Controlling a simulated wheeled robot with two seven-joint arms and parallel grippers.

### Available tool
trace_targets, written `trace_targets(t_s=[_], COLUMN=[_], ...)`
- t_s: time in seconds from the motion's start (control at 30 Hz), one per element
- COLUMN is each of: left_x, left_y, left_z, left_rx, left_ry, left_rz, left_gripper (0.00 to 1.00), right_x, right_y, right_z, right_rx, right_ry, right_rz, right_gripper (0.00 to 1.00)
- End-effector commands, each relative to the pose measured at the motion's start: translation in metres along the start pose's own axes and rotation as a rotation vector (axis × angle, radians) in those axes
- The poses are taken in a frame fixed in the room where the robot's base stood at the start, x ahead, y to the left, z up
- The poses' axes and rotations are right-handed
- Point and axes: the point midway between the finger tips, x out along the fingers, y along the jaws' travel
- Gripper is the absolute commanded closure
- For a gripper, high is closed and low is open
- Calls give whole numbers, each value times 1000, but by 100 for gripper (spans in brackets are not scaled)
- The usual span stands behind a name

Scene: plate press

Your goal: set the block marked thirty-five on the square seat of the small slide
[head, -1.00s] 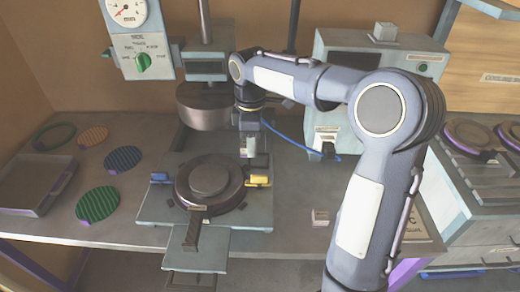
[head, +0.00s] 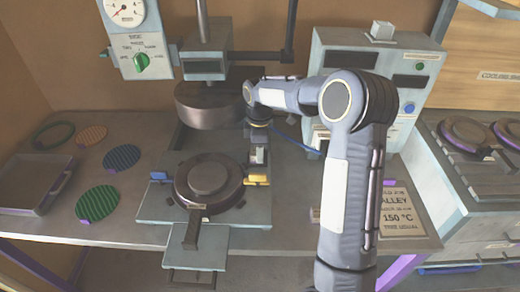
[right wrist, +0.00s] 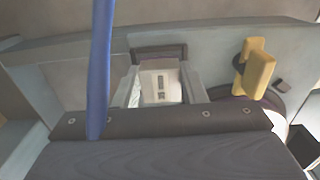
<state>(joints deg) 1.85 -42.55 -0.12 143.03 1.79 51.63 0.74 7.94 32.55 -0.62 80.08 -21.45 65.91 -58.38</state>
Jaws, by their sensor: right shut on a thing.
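My right gripper (head: 259,160) is shut on a small pale block (right wrist: 160,82), low over the right back part of the press bed, just behind a yellow handle (head: 257,180). In the right wrist view the block sits between my two fingers, its pale face bearing dark marks too small to read. A dark square-edged frame (right wrist: 160,48) shows beside the block there; it may be the seat of the small slide, but I cannot tell for sure. Whether the block touches it is unclear. My left gripper is out of view.
A round dark plate mould (head: 208,187) lies on the press bed (head: 148,208), under the raised press head (head: 210,106). A blue handle (head: 158,176) is at the bed's left. Green and orange discs and a tray (head: 32,182) lie left. A blue cable (right wrist: 100,70) crosses the wrist view.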

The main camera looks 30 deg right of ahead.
Motion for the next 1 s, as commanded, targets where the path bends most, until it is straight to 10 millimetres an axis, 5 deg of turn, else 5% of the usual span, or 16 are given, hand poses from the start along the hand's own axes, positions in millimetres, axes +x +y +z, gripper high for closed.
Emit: trace_targets(t_s=[0.2,0.23,0.37,0.77,1.0], left_x=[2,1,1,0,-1], left_y=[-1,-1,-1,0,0], left_z=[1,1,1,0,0], left_rx=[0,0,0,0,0], left_ry=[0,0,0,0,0], left_rz=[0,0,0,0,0], left_gripper=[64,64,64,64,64], right_x=[4,3,3,-6,-53], right_y=[0,0,0,0,1], right_z=[0,0,0,0,-1], right_rx=[0,0,0,1,1], right_ry=[0,0,0,2,4], right_rz=[0,0,0,3,5], right_gripper=[93,58,41,41,41])
